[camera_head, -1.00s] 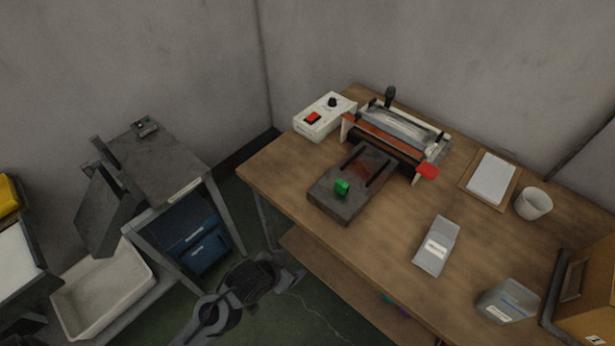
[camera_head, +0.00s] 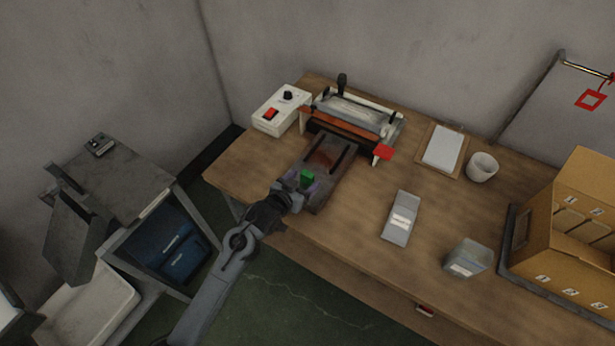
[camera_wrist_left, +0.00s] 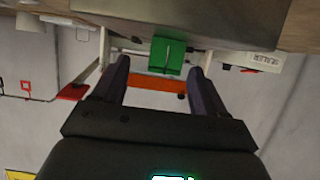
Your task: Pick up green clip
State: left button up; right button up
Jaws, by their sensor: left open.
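The green clip (camera_head: 306,178) sits on the near end of a dark grey board (camera_head: 325,185) on the wooden table. It also shows in the left wrist view (camera_wrist_left: 167,56), ahead of the fingers and near the line between them. My left gripper (camera_head: 300,184) reaches in from the left and is at the clip. In the left wrist view its two dark fingers (camera_wrist_left: 160,75) are apart, with nothing held between them. I cannot tell whether either finger touches the clip. My right gripper is not in view.
Behind the board stands a press with a red tab (camera_head: 383,152), beside a white control box (camera_head: 277,110). To the right are a grey packet (camera_head: 401,218), a clipboard (camera_head: 443,148), a white cup (camera_head: 482,167) and a cardboard box (camera_head: 538,225).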

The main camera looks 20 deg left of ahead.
aim_at(308, 173)
pick_arm(q)
jog(key=shift+a+b+x, duration=0.1)
jog(key=shift+b+x, duration=0.2)
jog(key=shift+x, duration=1.15)
jog(key=shift+a+b+x, duration=0.15)
jog(key=shift+b+x, duration=0.1)
jog(key=shift+x, duration=1.25)
jog(key=shift+r, duration=0.25)
jog(key=c, duration=1)
